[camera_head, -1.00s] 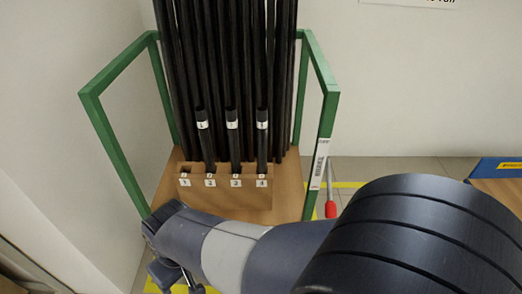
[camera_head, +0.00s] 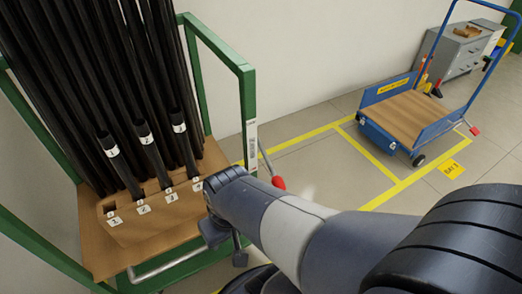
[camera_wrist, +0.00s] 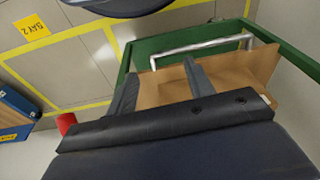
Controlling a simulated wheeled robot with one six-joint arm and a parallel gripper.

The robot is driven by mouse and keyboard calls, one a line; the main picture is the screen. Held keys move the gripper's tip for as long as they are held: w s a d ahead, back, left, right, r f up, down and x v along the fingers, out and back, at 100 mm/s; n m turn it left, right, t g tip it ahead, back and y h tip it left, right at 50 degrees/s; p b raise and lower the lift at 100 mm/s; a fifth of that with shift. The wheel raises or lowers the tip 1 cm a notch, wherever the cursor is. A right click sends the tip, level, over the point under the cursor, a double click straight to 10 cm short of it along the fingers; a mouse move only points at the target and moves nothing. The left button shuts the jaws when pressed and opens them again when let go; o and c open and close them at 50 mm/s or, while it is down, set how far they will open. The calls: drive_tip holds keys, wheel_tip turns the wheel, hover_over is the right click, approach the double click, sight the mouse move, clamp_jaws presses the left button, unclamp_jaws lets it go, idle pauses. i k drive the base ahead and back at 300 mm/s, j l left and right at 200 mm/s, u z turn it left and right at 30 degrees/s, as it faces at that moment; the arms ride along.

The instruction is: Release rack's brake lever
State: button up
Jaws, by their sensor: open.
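The rack (camera_head: 248,95) has a green frame and a wooden deck and stands at the left in the head view. Its brake lever (camera_head: 278,182) is a thin metal rod with a red grip, slanting down beside the right post. The red grip (camera_wrist: 66,123) also shows at the lower left of the wrist view, outside my fingers. My gripper (camera_head: 228,246) is open and empty, in front of the rack and left of the lever. In the wrist view my two fingers (camera_wrist: 157,85) are apart, with the rack's deck and metal bar beyond them.
Several long black rods (camera_head: 75,95) lean in the rack above a numbered wooden block (camera_head: 155,218). A blue cart (camera_head: 400,115) stands at the right in a yellow-taped floor area beside a "BAY 2" sign (camera_head: 452,169). Bare floor lies between rack and cart.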

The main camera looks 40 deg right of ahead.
sight(276, 181)
drive_tip(key=z, duration=1.1)
drive_tip(key=k+j, duration=0.1)
drive_tip(key=j, duration=0.4)
drive_tip(key=k+j, duration=0.1)
drive_tip(key=j, duration=0.35)
drive_tip(key=k+j, duration=0.1)
drive_tip(key=j, duration=0.4)
